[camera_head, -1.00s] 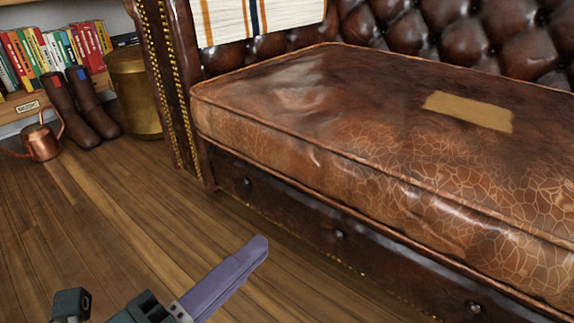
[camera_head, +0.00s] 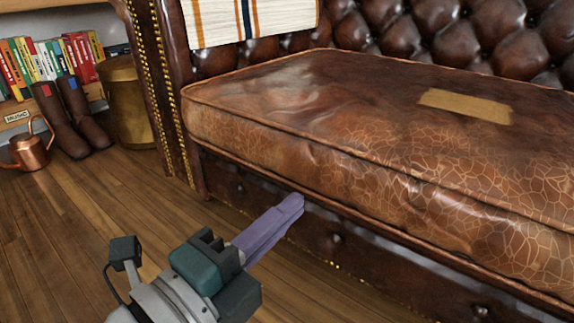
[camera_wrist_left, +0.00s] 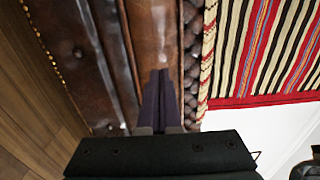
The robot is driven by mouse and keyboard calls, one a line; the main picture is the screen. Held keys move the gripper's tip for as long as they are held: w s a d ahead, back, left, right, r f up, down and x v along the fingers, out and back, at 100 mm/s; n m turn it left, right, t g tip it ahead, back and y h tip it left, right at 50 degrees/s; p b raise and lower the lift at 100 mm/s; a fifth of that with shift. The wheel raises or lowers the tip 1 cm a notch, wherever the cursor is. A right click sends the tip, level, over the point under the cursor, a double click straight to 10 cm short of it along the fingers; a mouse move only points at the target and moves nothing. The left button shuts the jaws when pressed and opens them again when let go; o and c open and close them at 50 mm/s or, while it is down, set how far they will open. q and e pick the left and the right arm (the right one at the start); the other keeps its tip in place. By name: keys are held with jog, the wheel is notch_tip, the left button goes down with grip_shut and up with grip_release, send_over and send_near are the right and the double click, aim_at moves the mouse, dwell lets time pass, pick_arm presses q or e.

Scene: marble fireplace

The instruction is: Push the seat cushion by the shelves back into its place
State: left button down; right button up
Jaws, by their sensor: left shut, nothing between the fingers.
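The seat cushion (camera_head: 350,130) is worn brown leather with a tan patch on top. It sits on the dark leather sofa base (camera_head: 335,240), and its front edge sticks out past the base. My left gripper (camera_head: 290,205) is shut and empty, its purple fingers just in front of the base below the cushion's front edge; I cannot tell whether they touch. In the left wrist view, the shut fingers (camera_wrist_left: 160,85) point toward the cushion's brown leather (camera_wrist_left: 152,35). My right gripper is not in view.
The sofa's studded arm (camera_head: 165,100) stands at the cushion's left end. A striped cloth (camera_head: 250,18) hangs on the tufted backrest (camera_head: 420,40). Boots (camera_head: 75,120), a copper watering can (camera_head: 30,148) and a brass bin (camera_head: 130,100) stand by the bookshelf. The wooden floor in front is clear.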

aim_at(327, 175)
pick_arm(q)
jog(key=shift+w+d, duration=0.1)
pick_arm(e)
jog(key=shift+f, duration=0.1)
pick_arm(q)
jog(key=shift+b+x, duration=1.1)
jog(key=shift+x, duration=1)
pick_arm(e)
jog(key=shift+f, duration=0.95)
pick_arm(q)
jog(key=shift+x, duration=0.9)
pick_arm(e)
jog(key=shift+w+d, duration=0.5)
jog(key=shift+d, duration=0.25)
